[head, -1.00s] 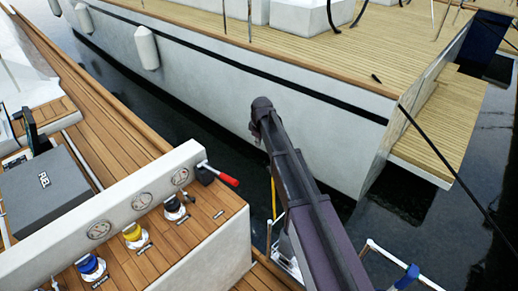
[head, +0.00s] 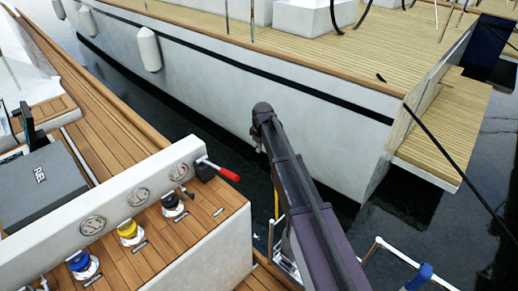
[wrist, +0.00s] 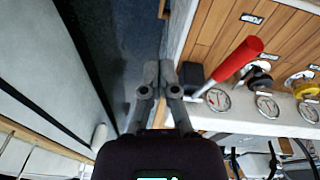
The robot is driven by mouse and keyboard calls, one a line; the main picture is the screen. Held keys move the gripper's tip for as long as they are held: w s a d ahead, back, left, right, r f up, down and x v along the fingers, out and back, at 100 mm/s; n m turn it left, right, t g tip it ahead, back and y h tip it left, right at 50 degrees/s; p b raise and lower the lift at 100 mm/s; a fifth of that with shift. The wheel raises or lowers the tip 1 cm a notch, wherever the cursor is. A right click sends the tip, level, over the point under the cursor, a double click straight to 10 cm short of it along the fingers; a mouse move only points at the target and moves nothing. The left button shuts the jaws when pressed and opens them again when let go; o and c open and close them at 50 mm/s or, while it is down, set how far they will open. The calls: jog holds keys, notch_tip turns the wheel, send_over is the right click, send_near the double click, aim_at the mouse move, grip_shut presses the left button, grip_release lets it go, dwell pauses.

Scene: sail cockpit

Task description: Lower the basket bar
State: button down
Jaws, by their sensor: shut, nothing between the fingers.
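My gripper shows in the wrist view (wrist: 158,75) with its fingers together and nothing between them. In the head view my arm reaches out over the dark water, and its fingers are mostly hidden behind the wrist. A white tubular rail with a blue sleeve (head: 421,276) stands at the lower right edge of the head view, partly cut off. It may be the basket bar, but I cannot tell for sure. My gripper is apart from it. The rail is not visible in the wrist view.
A red-handled lever (head: 220,171) sits at the end of the white gauge panel (head: 150,200); it also shows in the wrist view (wrist: 238,59), right of my fingers. A neighbouring white boat hull (head: 240,90) lies across the water. A dark line slants at right.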

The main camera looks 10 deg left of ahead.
jog(key=shift+s+d+f+b, duration=0.2)
jog(key=shift+d+f+b, duration=0.35)
jog(key=shift+f, duration=0.1)
jog(key=shift+s+d+f+b, duration=0.25)
jog(key=shift+d+f+b, duration=0.3)
jog(key=shift+f, duration=0.1)
jog(key=shift+s+d+f+b, duration=0.2)
jog(key=shift+d+f+b, duration=0.35)
jog(key=shift+f, duration=0.1)
